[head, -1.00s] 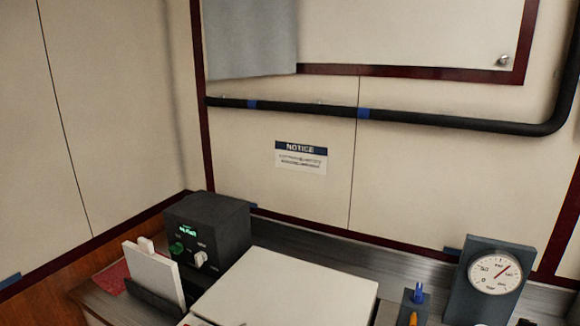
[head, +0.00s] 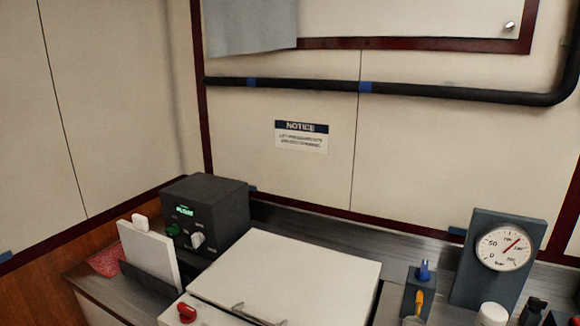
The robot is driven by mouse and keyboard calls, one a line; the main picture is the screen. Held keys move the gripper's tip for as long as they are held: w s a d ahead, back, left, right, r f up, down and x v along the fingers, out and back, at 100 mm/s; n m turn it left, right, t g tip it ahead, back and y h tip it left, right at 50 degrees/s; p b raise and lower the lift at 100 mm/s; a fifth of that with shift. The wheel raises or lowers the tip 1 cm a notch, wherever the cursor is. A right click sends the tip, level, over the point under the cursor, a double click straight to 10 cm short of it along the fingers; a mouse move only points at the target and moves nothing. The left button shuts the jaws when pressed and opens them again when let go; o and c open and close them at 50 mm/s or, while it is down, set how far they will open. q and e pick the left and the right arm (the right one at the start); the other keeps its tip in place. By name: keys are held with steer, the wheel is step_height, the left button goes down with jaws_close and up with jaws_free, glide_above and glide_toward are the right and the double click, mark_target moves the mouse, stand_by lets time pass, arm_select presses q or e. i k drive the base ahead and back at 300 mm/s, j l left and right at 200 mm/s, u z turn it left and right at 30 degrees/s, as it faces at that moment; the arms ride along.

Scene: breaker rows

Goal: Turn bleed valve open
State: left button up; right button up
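No part is clearly labelled as the bleed valve. A small dark block (head: 412,296) on the bench at lower right carries an orange lever (head: 419,303), roughly upright, and a blue knob (head: 424,268) on top. A red knob (head: 187,312) sits at the front left of a white-lidded unit (head: 300,270). A round pressure gauge (head: 504,248) marked in bar stands at right on a grey plate, its red needle pointing up and right. Neither of my grippers shows in the head view.
A black control box (head: 206,215) with a green display, a green button and a white knob stands at left. A white card in a dark holder (head: 150,255) is before it. A white cylinder (head: 491,314) stands at lower right. A black pipe (head: 300,84) crosses the wall.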

mark_target(422, 274)
steer(key=z, duration=1.4)
steer(key=l+u, duration=0.3)
steer(key=l, duration=0.3)
steer(key=k+l+u, duration=0.15)
steer(key=l+u, duration=0.15)
steer(key=l, duration=0.25)
